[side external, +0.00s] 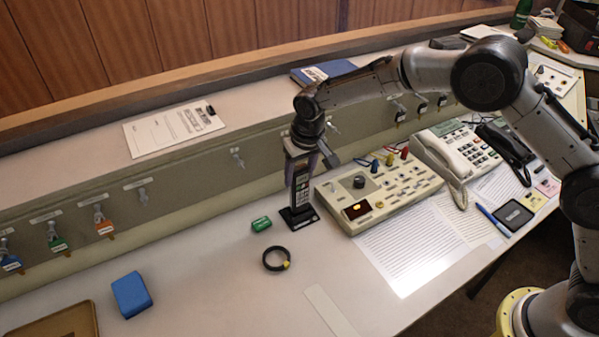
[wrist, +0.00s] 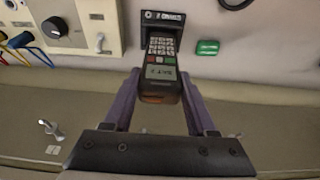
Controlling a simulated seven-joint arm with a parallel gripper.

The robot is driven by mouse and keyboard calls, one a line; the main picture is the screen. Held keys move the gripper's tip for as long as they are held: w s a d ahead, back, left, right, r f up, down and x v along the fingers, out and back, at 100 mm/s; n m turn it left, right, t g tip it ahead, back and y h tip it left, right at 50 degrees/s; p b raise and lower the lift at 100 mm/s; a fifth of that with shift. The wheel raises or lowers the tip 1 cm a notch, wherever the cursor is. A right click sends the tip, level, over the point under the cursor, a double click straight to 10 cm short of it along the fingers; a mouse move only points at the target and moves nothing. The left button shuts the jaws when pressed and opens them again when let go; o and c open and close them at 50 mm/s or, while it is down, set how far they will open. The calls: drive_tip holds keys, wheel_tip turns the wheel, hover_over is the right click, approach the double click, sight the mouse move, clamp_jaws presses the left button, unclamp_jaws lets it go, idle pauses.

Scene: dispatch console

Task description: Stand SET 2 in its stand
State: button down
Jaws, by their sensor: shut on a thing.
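The handset SET 2 (side external: 301,184) is dark with a keypad and stands upright in the side view. In the wrist view the handset (wrist: 160,72) shows its keys and a label that appears upside down. My gripper (side external: 300,165) is shut on its upper part from above, with one purple finger on each side; the fingers (wrist: 160,88) also show in the wrist view. The black stand (side external: 299,217) is on the desk directly under the handset, whose lower end meets it. I cannot tell whether the handset is fully seated.
A green block (side external: 261,224) and a black ring with a yellow part (side external: 276,259) lie near the stand. A cream control panel (side external: 378,194) is close on the right. A hook panel (side external: 190,170) runs behind. A blue box (side external: 131,295) is front left.

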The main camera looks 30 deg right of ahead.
drive_tip(key=shift+x, duration=0.85)
idle(2.0)
unclamp_jaws()
drive_tip(key=shift+s+f, duration=0.1)
drive_tip(key=shift+s, duration=0.1)
drive_tip(key=shift+w+v, duration=0.25)
drive_tip(key=shift+v, duration=0.9)
drive_tip(key=shift+w+v, duration=0.25)
drive_tip(key=shift+v, duration=0.9)
drive_tip(key=shift+w+v, duration=0.25)
drive_tip(key=shift+v, duration=0.9)
